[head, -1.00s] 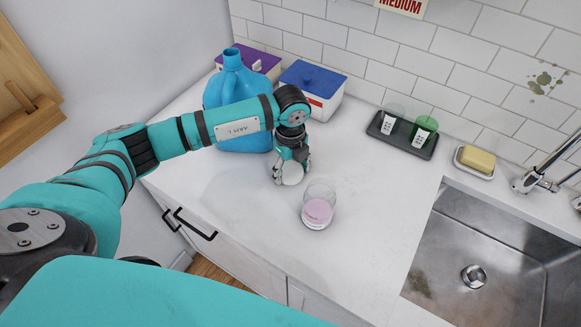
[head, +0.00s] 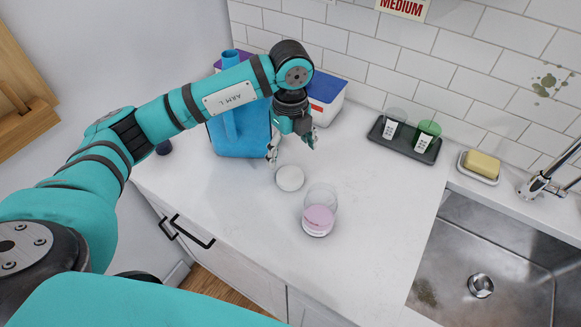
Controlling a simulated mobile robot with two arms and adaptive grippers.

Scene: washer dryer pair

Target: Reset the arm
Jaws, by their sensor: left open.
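My left gripper (head: 292,152) is open and empty in the head view. It hangs above the white counter, a little behind and above a small round white lid or disc (head: 290,178) that lies on the counter. A clear cup with pink contents (head: 319,212) stands on the counter in front and to the right of the disc, apart from the gripper. My left arm reaches in from the left and partly hides a blue jug (head: 240,136) behind it. My right gripper is not in view.
Behind my arm stands a white box with a blue lid (head: 326,98). A dark tray (head: 378,134) holds two cups, one green. Yellow soap (head: 482,165) sits by the sink (head: 450,255) on the right. The counter between cup and tray is clear.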

